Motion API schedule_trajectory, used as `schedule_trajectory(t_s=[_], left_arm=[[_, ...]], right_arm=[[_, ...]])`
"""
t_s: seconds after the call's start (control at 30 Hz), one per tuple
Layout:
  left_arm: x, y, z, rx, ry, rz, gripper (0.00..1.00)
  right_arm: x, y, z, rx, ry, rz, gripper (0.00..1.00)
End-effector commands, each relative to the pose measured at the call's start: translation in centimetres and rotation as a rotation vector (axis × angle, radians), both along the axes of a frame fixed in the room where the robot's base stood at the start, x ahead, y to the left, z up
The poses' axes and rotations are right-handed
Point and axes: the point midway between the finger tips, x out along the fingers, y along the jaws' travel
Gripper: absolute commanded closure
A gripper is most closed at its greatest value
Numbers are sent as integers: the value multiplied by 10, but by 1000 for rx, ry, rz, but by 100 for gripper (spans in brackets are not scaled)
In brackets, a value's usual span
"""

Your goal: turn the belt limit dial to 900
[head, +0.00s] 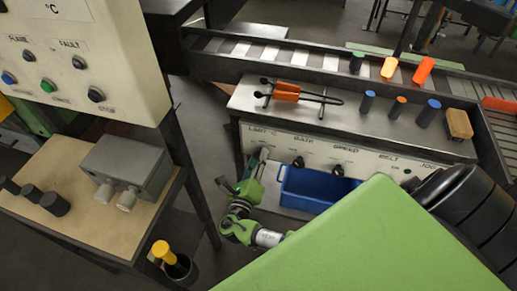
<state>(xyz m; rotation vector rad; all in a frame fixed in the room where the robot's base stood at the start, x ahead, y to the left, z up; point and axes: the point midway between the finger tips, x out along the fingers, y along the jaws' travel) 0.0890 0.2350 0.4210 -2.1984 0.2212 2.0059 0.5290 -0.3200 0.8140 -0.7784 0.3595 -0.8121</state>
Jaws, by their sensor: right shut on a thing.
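The belt control panel (318,153) is the pale front face of the grey bench, with labels that seem to read LIMIT °C, GAIN, SPEED, BELT and JOG. My right gripper (259,162) is at the panel's left end, under the LIMIT label, shut on the limit dial. Its fingers hide the dial, so I cannot read its pointer or setting. Two black knobs, the nearer one (298,162) and the farther one (338,170), stand to the right of it. My left gripper is not in view.
A blue bin (317,190) sits just right of my right gripper, below the panel. On the bench top (345,121) lie orange-handled tongs (287,91), several small cylinders and a tan block (459,124). A conveyor (290,58) runs behind. A wooden table (92,165) stands left.

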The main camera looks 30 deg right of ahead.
Motion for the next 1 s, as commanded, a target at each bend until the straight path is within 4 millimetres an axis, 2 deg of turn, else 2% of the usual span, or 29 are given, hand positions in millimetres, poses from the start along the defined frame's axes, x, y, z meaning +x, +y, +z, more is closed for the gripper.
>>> schedule_trajectory(t_s=[0.03, 0.4, 1.0], left_arm=[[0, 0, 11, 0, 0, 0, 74], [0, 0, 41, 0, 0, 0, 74], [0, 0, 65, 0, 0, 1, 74]], right_arm=[[1, 1, 5, -29, 35, 1, 94], [1, 1, 2, -258, 302, 2, 94], [1, 1, -2, -575, 673, 0, 94]])
